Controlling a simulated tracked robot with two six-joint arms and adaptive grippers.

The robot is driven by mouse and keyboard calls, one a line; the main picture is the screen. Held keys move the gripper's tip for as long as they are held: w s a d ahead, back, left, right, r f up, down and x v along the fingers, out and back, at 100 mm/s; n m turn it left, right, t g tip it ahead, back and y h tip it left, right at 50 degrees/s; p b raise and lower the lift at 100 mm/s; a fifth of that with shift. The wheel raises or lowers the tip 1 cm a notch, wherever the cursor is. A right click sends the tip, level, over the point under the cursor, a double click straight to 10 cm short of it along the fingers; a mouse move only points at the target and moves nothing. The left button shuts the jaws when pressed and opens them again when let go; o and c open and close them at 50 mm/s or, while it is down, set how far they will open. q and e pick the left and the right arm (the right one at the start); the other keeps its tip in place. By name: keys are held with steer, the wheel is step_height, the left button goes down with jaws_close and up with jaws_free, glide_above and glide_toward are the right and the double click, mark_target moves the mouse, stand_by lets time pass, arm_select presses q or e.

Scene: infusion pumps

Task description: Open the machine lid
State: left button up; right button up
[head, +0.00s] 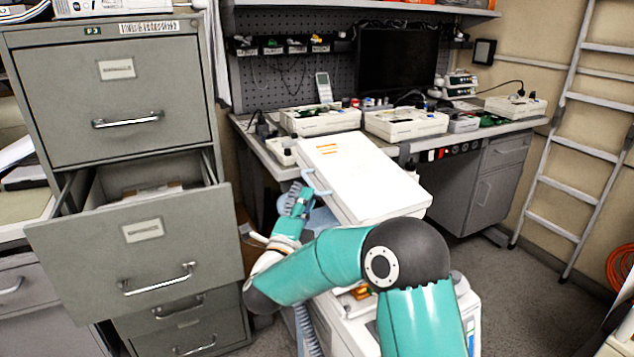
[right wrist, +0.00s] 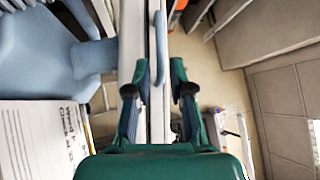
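The machine's white lid (head: 362,178) is in the middle of the head view, tilted, with orange marks on its upper left. Part of the white machine body (head: 338,318) shows lower down, behind my right arm, which hides much of it. A light blue handle (head: 316,184) sits at the lid's left edge. My right gripper (head: 297,196) is beside that edge, close to the handle. In the right wrist view the right gripper (right wrist: 161,80) has its fingers apart, with the light blue handle (right wrist: 160,48) ahead between them. Contact cannot be told. My left gripper is out of view.
A grey filing cabinet (head: 115,85) stands at left, its drawer (head: 140,245) pulled out near my right forearm. A workbench (head: 440,137) with several white devices lies behind the lid. A ladder (head: 575,150) leans at right.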

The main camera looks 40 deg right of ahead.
mark_target(313, 187)
steer(key=shift+p+x, duration=0.35)
steer(key=shift+x, duration=2.25)
steer(key=shift+f, duration=0.1)
jaws_close()
